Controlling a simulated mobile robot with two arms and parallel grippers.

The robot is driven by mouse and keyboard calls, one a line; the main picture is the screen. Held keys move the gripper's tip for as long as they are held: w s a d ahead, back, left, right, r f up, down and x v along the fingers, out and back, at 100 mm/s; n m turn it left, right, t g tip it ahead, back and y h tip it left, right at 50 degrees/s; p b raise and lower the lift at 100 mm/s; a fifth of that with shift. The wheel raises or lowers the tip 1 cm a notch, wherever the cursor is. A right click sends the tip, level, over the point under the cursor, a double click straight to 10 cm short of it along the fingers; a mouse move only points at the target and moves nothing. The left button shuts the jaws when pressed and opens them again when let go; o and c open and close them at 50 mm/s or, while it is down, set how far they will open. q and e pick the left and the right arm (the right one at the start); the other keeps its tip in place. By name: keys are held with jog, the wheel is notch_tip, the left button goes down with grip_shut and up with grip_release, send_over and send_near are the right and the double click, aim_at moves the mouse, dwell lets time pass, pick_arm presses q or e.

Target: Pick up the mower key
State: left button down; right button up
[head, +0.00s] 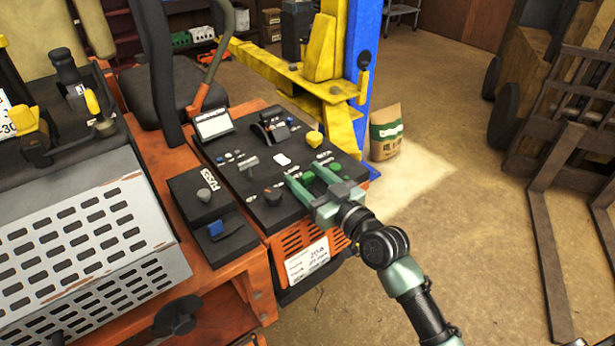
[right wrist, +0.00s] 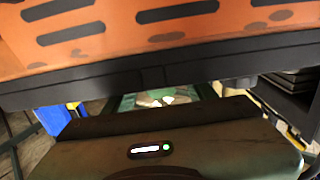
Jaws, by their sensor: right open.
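The mower's black control panel (head: 235,190) is in the middle of the head view. A small grey T-shaped piece (head: 249,163) stands up from it and looks like the mower key, though I cannot be sure at this size. The right wrist view shows my gripper's body along the bottom and no clear key. My left gripper is not in view.
A dark knob (head: 272,196), a yellow knob (head: 314,138) and a small screen (head: 213,124) crowd the panel. A black box (head: 200,196) sits at its left. A yellow and blue lift (head: 360,70) stands behind. Open floor (head: 450,200) lies to the right, before a forklift (head: 565,150).

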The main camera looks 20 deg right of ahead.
jog(key=shift+s, duration=0.1)
grip_shut()
jog(key=shift+r, duration=0.1)
